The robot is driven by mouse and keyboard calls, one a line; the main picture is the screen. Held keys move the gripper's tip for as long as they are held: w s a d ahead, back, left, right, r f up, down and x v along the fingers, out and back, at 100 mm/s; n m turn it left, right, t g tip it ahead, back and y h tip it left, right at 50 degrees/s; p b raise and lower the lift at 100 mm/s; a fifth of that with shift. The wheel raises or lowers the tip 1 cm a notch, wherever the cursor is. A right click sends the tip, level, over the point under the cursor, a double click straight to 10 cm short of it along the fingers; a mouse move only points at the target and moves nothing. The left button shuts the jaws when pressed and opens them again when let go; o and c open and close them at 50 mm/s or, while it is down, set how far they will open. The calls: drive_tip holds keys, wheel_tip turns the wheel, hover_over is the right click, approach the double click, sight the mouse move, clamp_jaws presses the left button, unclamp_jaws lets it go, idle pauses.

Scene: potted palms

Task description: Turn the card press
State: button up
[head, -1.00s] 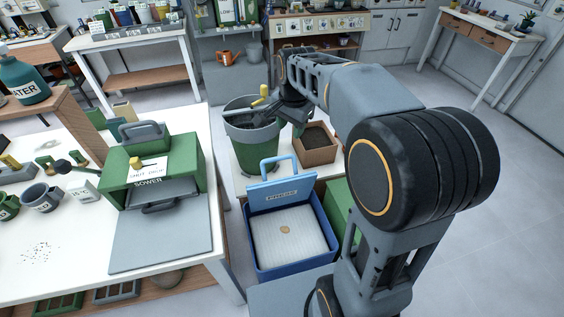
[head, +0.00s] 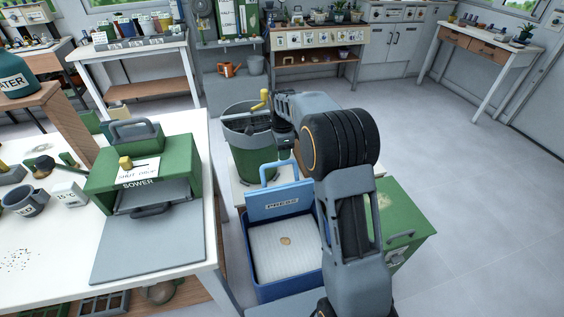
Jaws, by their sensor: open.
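A blue box marked PRESS (head: 257,283) stands at the lower middle, left of my arm. Its lid (head: 284,204) is raised, with a light blue handle on top. A white ribbed pad (head: 302,244) with a small brown spot lies inside. Behind it is a green and grey bin (head: 252,157) with a crank that ends in a yellow knob (head: 265,97). My gripper (head: 268,123) is at the bin's right rim, close to the crank. It is open, small and partly hidden by my arm. I cannot tell whether it touches the crank.
A green box (head: 405,215) is right of my arm. The floor at right is clear.

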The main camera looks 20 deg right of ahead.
drive_tip(key=shift+f, duration=2.45)
drive_tip(key=shift+c, duration=0.4)
clamp_jaws()
